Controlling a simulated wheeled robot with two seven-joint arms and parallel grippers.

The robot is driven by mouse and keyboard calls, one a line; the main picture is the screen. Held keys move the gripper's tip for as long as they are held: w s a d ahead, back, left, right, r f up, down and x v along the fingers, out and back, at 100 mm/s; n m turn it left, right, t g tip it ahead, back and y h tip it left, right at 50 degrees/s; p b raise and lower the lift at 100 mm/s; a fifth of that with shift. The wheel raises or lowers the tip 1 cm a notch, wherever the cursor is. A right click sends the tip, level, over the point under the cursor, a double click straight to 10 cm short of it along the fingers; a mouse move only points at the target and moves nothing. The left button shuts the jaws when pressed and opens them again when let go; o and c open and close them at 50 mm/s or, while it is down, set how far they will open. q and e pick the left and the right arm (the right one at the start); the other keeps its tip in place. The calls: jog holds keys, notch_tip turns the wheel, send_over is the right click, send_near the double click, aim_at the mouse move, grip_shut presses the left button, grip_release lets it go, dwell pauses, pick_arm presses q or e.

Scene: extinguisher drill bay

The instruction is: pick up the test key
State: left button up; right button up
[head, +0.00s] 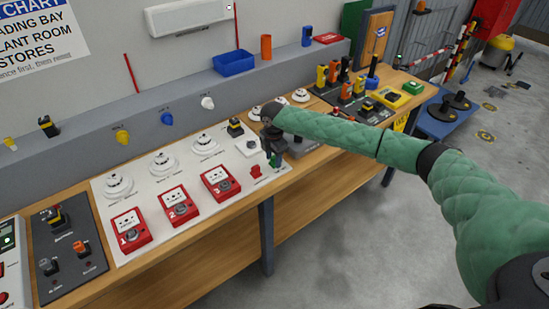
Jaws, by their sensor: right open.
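My right arm reaches in from the right, and its dark gripper (274,152) points down over the right end of the white panel (140,185). The gripper is open, with its fingers low by a small green item (274,160) that may be the test key. The item is too small and too covered by the gripper to be sure, and I cannot tell whether they touch. A red piece (256,171) sits just left of it. Three red call points numbered 1 (130,229), 2 (179,206) and 3 (218,183) stand left along the panel. My left gripper is not in view.
Several white detectors (163,163) line the panel's back. A yellow-black piece (235,127) stands behind the gripper. A blue bin (233,62) sits on the ledge. A dark board with coloured uprights (350,92) lies to the right. Floor is clear in front of the bench.

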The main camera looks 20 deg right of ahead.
grip_shut()
dwell(0.4)
